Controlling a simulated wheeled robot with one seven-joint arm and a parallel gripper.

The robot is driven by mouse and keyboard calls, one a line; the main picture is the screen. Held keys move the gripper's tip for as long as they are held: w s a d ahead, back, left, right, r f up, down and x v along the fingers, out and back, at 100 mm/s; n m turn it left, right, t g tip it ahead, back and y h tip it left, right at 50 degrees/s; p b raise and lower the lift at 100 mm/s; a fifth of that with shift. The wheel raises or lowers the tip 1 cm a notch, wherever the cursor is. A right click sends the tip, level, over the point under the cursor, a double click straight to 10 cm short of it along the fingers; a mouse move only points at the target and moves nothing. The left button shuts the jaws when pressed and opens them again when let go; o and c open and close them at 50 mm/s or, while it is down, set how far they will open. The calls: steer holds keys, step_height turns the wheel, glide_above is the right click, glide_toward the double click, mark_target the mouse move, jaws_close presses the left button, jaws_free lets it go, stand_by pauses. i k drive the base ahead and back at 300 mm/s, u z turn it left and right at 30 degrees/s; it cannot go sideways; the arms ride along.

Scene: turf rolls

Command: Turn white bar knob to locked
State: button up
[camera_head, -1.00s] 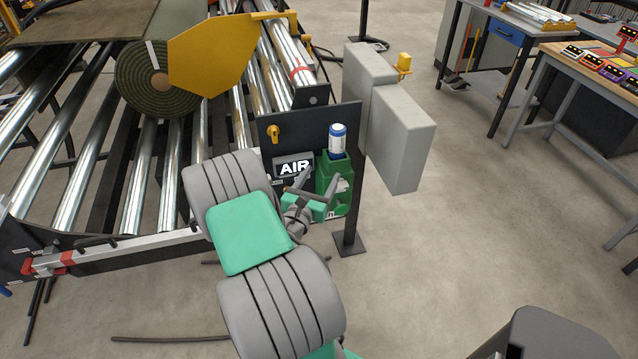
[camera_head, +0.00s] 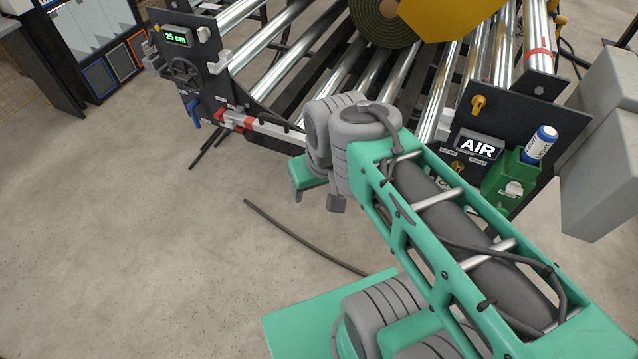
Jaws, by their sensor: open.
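The white bar knob (camera_head: 514,189) is on the front of a small green box (camera_head: 503,180) on the dark panel at the right. It is small in the picture, and I cannot read any lock marking by it. A white and blue bottle (camera_head: 540,143) stands tilted in the top of the green box. My gripper (camera_head: 317,199) hangs left of the panel, well apart from the knob, partly hidden behind my wrist. Its two fingers point down and are apart, with nothing seen between them.
The dark panel (camera_head: 552,112) also bears an AIR display (camera_head: 478,147) and yellow knobs (camera_head: 478,104). Grey boxes (camera_head: 600,165) stand to its right. The roller frame's rail (camera_head: 270,128) runs behind my gripper. A dark rod (camera_head: 300,236) lies on the floor. The floor at left is clear.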

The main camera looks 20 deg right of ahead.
mark_target(513, 189)
steer(key=k, duration=0.2)
steer(key=z, duration=3.5)
steer(key=k, duration=1.1)
steer(key=u, duration=1.95)
steer(key=i, duration=0.45)
